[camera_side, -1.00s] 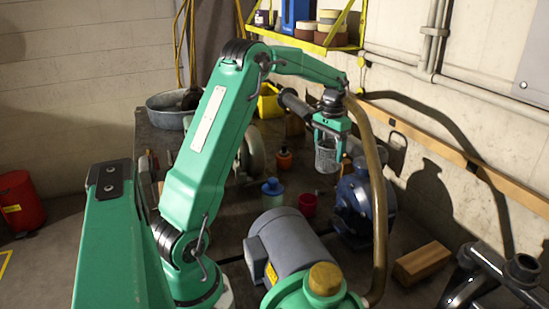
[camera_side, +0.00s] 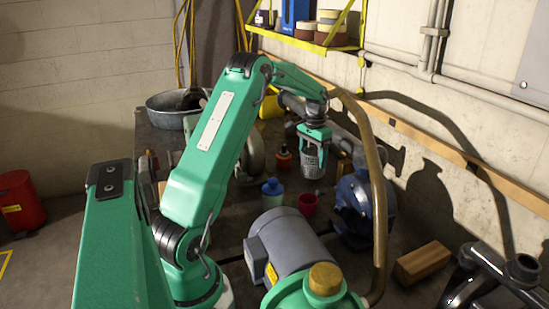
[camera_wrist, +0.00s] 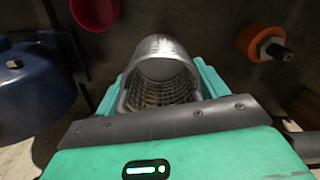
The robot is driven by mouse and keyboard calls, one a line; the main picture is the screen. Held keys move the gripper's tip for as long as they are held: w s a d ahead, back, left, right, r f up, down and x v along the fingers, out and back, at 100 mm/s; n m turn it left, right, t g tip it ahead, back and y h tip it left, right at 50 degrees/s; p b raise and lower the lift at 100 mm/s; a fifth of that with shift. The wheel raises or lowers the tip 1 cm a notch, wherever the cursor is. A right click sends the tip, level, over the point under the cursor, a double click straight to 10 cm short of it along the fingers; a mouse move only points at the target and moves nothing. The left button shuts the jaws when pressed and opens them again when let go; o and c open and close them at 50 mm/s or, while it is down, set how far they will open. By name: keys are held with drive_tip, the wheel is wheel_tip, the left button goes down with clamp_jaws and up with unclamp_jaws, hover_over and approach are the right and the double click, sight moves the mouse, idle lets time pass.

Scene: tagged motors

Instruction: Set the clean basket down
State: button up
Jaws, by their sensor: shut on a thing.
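The basket (camera_side: 312,160) is a grey metal mesh cylinder, held upright below my gripper (camera_side: 314,144) in the side view. My gripper is shut on it. In the wrist view the basket (camera_wrist: 162,75) sits between the green fingers of my gripper (camera_wrist: 163,88), with its smooth rim facing the camera and mesh inside. The basket looks empty. In the side view it hangs over the dark bench, behind the red cup; whether its bottom touches the bench I cannot tell.
A red cup (camera_side: 307,203) and a teal bottle (camera_side: 272,190) stand in front. An orange-capped item (camera_side: 283,158) is left of the basket. A blue pump (camera_side: 362,205) stands to the right, a grey motor (camera_side: 288,243) nearer. A wood block (camera_side: 422,262) lies at right.

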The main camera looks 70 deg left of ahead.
drive_tip(key=a, duration=0.1)
drive_tip(key=a+f, duration=0.2)
drive_tip(key=a, duration=0.1)
drive_tip(key=shift+s+a+f, duration=0.1)
drive_tip(key=shift+s+f, duration=0.15)
drive_tip(key=shift+f, duration=2)
drive_tip(key=shift+f, duration=0.1)
drive_tip(key=o, duration=1)
drive_tip(key=shift+o, duration=0.2)
wheel_tip(320, 180, up, 12)
